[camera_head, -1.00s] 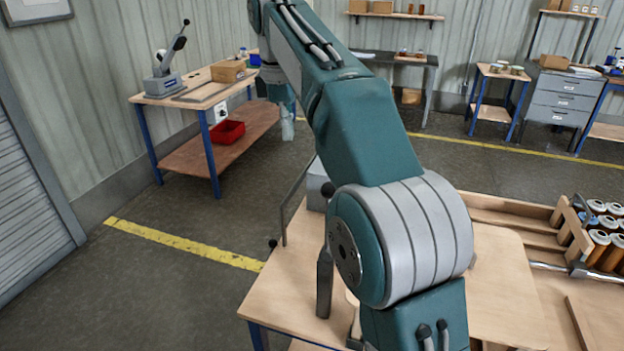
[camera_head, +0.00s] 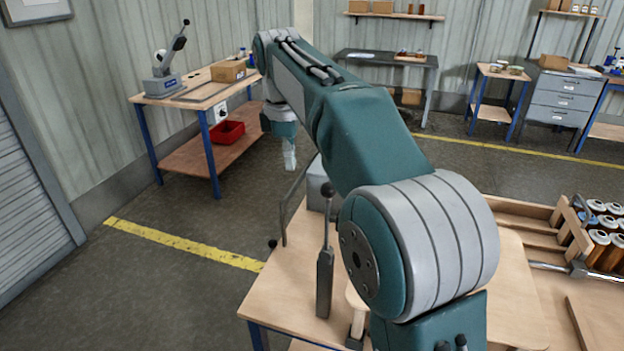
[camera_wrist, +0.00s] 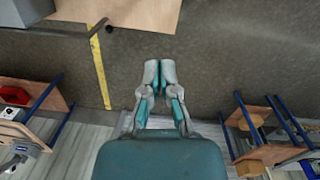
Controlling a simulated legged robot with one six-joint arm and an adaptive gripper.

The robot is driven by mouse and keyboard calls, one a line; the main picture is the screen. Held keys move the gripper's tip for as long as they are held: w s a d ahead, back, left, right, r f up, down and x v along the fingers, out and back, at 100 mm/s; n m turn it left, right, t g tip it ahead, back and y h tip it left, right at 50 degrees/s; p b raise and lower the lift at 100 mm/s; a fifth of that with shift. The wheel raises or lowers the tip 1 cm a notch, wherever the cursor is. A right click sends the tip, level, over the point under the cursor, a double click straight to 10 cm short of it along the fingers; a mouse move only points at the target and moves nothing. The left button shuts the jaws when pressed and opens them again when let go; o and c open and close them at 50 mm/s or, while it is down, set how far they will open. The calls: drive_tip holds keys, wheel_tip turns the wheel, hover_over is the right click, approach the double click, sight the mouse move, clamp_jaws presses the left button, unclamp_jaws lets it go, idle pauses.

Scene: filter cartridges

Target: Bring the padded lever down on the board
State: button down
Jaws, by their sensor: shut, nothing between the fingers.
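An upright lever (camera_head: 326,236) with a dark ball knob on a thin rod and a thick grey lower part stands on the near wooden table, just left of my arm. I cannot tell whether it is the padded one. A light wooden board (camera_head: 515,275) lies on the table, partly hidden behind my arm. My gripper (camera_head: 289,158) hangs fingers down in the head view, left of and beyond the table. In the wrist view my gripper (camera_wrist: 160,70) is shut and empty, with its fingertips together over bare floor, apart from the table edge.
A bent dark bar (camera_head: 284,215) with a ball end stands at the table's left edge, beside a grey box (camera_head: 317,184). A rack of cartridges (camera_head: 603,225) is at right. A workbench (camera_head: 205,90) stands far left. The floor between is clear.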

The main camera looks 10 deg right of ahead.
drive_tip(key=s+d+f, duration=0.1)
drive_tip(key=d+f, duration=0.3)
drive_tip(key=shift+f, duration=0.25)
drive_tip(key=shift+s, duration=0.1)
drive_tip(key=shift+d, duration=0.1)
